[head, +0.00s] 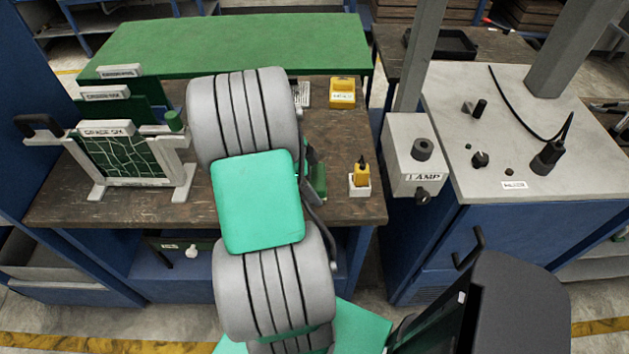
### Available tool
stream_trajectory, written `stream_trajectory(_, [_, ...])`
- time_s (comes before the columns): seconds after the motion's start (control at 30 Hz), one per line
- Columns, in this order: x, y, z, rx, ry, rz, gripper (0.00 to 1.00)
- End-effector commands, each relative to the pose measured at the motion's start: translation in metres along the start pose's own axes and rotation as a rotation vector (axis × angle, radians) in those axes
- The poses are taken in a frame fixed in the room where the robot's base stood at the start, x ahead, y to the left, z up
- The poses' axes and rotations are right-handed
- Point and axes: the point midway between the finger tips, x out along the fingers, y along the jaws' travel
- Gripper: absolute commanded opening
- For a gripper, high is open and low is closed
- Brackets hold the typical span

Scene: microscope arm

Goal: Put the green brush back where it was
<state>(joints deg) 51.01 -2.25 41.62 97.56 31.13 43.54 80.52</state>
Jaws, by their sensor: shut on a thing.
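My gripper is mostly behind my own grey and green arm in the head view; only dark parts of it show at the arm's right edge. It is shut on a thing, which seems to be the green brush. A small green piece (319,181) shows there, just right of the arm, over the wooden bench (235,212). The fingertips and their contact are hidden, so I cannot tell how the brush is held or whether it touches the bench.
A white holder (359,190) with a yellow-handled item (362,172) stands to the right. A yellow box (342,93) is behind it. A rack with a green panel (125,160) stands at left. The lamp box (412,160) and grey-topped cabinet (500,110) are at right.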

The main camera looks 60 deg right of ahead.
Motion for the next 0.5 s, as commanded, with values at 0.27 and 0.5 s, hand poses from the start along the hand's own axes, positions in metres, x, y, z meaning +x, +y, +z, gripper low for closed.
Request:
stream_trajectory(0.27, [0.000,0.000,0.000,0.000,0.000,0.000,1.00])
stream_trajectory(0.5, [-0.014,-0.001,0.000,0.000,0.000,-0.005,1.00])
